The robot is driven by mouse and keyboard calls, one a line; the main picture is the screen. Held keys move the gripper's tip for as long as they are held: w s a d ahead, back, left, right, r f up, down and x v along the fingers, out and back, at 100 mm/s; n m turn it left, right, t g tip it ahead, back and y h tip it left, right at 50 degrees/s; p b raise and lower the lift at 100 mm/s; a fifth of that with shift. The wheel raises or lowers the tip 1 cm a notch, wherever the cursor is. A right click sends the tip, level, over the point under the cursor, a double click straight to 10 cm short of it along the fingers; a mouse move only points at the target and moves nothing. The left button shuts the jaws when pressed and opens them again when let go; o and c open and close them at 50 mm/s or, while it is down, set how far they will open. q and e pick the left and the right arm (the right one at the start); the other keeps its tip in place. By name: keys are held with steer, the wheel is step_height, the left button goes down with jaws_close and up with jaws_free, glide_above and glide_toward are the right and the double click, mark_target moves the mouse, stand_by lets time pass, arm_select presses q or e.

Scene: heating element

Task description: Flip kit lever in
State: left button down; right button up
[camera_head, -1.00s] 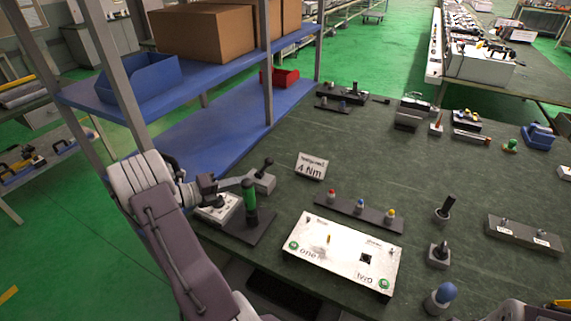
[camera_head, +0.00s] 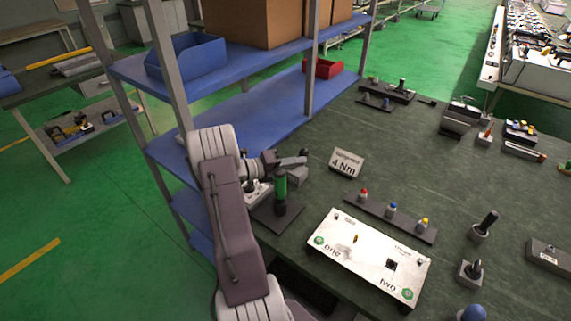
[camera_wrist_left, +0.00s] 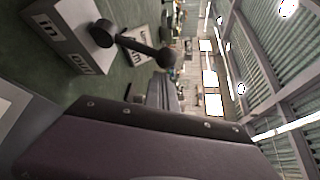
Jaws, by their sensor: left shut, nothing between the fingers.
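The kit lever is a grey box with a black ball-knobbed lever. In the left wrist view the box (camera_wrist_left: 62,40) shows "in" and "out" labels, and the lever (camera_wrist_left: 136,46) slants out to a round knob, seeming to lean toward the "out" side. My left gripper (camera_head: 296,163) is shut and empty, close beside the lever; touching or apart I cannot tell. A large dark part of my own fills the lower wrist view. My right gripper is not in view.
A "4 Nm" sign (camera_head: 346,162) stands to the right. A white panel marked "one" and "two" (camera_head: 368,257) lies nearer. The blue shelf rack (camera_head: 250,135) stands behind and left.

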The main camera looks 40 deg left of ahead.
arm_select(q)
steer(key=shift+x, duration=1.05)
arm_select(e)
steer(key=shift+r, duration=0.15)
